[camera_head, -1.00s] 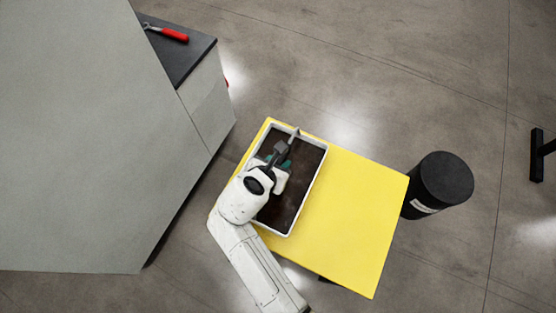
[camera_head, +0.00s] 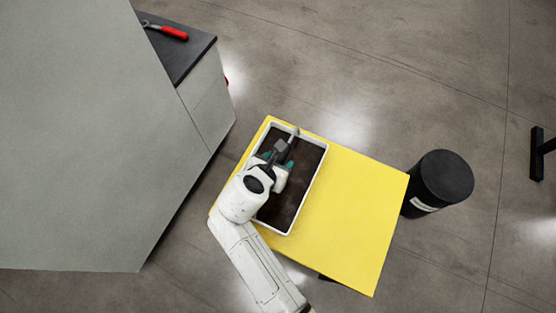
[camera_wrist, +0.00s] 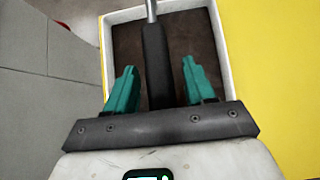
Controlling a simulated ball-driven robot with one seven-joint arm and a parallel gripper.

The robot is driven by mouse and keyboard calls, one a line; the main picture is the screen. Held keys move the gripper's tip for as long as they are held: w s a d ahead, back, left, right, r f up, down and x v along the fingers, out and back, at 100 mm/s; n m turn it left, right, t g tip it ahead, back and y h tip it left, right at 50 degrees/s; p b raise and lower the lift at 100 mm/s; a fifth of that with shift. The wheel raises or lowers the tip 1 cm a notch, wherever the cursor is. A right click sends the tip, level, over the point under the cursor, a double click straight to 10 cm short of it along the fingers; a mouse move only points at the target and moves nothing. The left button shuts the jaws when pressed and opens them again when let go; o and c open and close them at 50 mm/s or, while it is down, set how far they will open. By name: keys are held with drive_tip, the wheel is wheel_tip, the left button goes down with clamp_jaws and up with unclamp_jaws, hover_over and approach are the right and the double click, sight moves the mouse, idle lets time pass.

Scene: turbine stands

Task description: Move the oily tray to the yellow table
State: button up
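The oily tray (camera_head: 304,187) is a white-rimmed box with a dark brown, stained inside. It rests on the left part of the yellow table (camera_head: 352,218); its rim also shows in the wrist view (camera_wrist: 219,45). My gripper (camera_head: 279,157) is over the tray. In the wrist view its two teal fingers (camera_wrist: 157,80) are spread apart. A dark handle with a grey metal shaft (camera_wrist: 154,50) shows between the fingers without either finger touching it. Whether this tool lies in the tray or is above it I cannot tell.
A grey cabinet with a dark top (camera_head: 180,55) stands at upper left, with a red-handled tool (camera_head: 170,32) on it. A large grey surface (camera_head: 80,140) fills the left. A black bin (camera_head: 443,178) stands right of the table. The table's right part is clear.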

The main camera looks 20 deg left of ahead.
drive_tip(key=shift+o, duration=1.3)
drive_tip(key=shift+f, duration=0.1)
drive_tip(key=shift+s, duration=0.1)
drive_tip(key=p+v, duration=0.2)
drive_tip(key=shift+r+p, duration=0.3)
drive_tip(key=shift+p, duration=0.05)
drive_tip(key=shift+p+v, duration=0.5)
drive_tip(key=shift+v, duration=1.8)
drive_tip(key=shift+s+f, duration=0.15)
